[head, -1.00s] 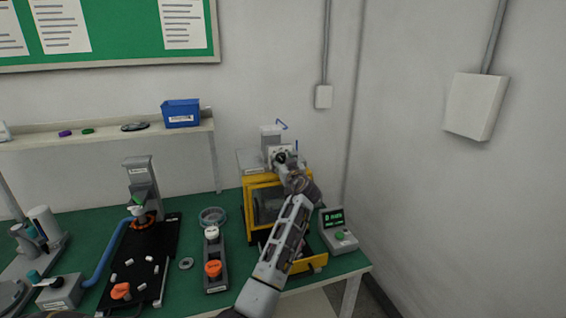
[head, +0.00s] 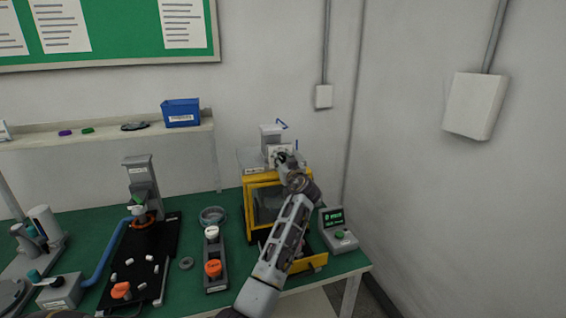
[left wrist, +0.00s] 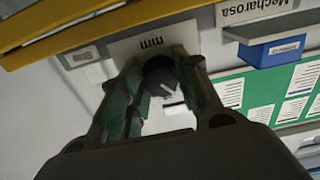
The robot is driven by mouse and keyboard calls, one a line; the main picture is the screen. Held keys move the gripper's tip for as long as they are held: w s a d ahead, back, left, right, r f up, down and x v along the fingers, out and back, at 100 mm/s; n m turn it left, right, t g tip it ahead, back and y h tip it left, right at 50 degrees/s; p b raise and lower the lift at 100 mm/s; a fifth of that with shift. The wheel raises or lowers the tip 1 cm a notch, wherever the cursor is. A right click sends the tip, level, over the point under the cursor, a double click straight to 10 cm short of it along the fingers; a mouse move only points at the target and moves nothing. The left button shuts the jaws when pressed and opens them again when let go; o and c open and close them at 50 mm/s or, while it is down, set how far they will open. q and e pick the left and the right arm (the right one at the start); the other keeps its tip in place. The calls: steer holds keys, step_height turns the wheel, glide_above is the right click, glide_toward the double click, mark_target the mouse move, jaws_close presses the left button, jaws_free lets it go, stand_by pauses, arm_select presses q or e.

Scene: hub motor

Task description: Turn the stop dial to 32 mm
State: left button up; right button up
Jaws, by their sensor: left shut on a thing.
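The stop dial (left wrist: 158,78) is a dark round knob with a light mark, below a white plate (left wrist: 135,46) lettered "mm" that appears upside down in the left wrist view. My left gripper (left wrist: 162,72) is shut on the dial, one finger on each side. In the head view my left gripper (head: 284,158) is at the top of the yellow-framed machine (head: 262,178), and it hides the dial there. The dial's setting cannot be read. My right gripper is not in view.
A black fixture board (head: 150,250) and a grey stand with white and orange knobs (head: 215,262) are to the left. A blue bin (head: 181,113) sits on the shelf.

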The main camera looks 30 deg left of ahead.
arm_select(q)
steer(key=m, duration=0.3)
steer(key=shift+m+p, duration=0.45)
steer(key=shift+m, duration=0.35)
steer(key=m+p, duration=0.1)
steer(key=m, duration=0.2)
steer(key=shift+s+r, duration=0.1)
steer(key=shift+m+p, duration=0.6)
steer(key=shift+m, duration=0.4)
steer(key=m+p, duration=0.2)
steer(key=m, duration=0.2)
steer(key=shift+a+m+p, duration=0.1)
steer(key=shift+m+p, duration=0.2)
steer(key=shift+p, duration=0.1)
steer(key=shift+m, duration=0.5)
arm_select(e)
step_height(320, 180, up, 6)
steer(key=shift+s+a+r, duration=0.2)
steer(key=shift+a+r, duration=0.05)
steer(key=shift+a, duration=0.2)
arm_select(q)
steer(key=shift+p, duration=0.3)
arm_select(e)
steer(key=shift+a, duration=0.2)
